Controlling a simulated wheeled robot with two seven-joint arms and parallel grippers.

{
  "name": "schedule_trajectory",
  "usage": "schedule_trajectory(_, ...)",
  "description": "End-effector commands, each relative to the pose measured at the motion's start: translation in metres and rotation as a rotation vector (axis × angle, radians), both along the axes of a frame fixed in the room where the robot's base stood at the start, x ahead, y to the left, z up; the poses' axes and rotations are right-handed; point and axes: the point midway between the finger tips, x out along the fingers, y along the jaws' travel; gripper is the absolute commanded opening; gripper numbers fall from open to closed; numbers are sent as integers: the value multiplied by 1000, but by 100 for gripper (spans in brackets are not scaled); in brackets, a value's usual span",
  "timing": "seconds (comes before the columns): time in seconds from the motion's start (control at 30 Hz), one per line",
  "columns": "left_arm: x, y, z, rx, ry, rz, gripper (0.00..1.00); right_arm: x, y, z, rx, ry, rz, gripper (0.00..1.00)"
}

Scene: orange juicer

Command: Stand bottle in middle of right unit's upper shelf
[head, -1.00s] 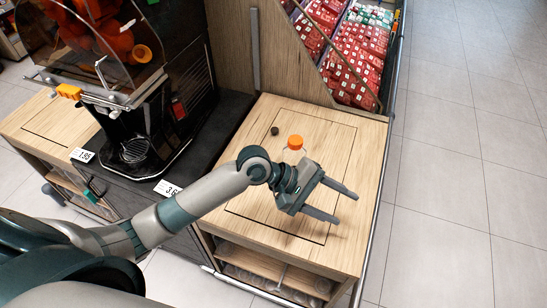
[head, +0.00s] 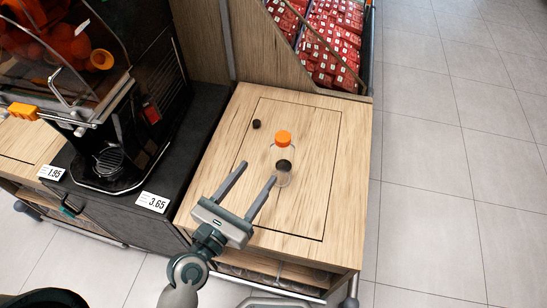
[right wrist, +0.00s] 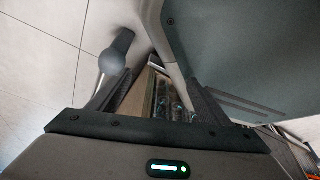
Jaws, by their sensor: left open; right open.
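A clear bottle with an orange cap (head: 284,139) stands upright on the wooden top of the right unit (head: 315,215). A dark round patch shows at its body; I cannot tell whether it lies in front or behind. My left gripper (head: 258,171) is open and empty, its fingers pointing at the bottle from the front left, with the near fingertip close to the bottle. My right gripper (right wrist: 160,78) is open in the right wrist view, with nothing visible held. The unit's front shelf opening (head: 270,270) shows only partly below the top; the shelf's middle is hidden.
The juicer (head: 110,150) stands left on a dark counter with price tags (head: 153,201). Red packets (head: 325,45) fill a bin behind. Several clear bottles (right wrist: 160,105) show low in the right wrist view.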

Motion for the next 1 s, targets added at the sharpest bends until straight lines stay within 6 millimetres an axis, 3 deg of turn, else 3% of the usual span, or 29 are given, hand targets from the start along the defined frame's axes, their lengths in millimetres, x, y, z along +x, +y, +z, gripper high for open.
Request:
schedule_trajectory(0.23,0,0,0,0,0,0,53,-21,-1,-3,-3,26,0,71)
schedule_trajectory(0.47,7,-4,1,0,-1,-1,53,-24,-2,-2,-5,35,0,71)
schedule_trajectory(0.77,47,-25,3,0,-2,-2,53,-37,-15,0,-27,90,-2,71)
schedule_trajectory(1.0,85,-45,3,0,-1,-2,53,-78,-31,-2,-54,182,-9,71)
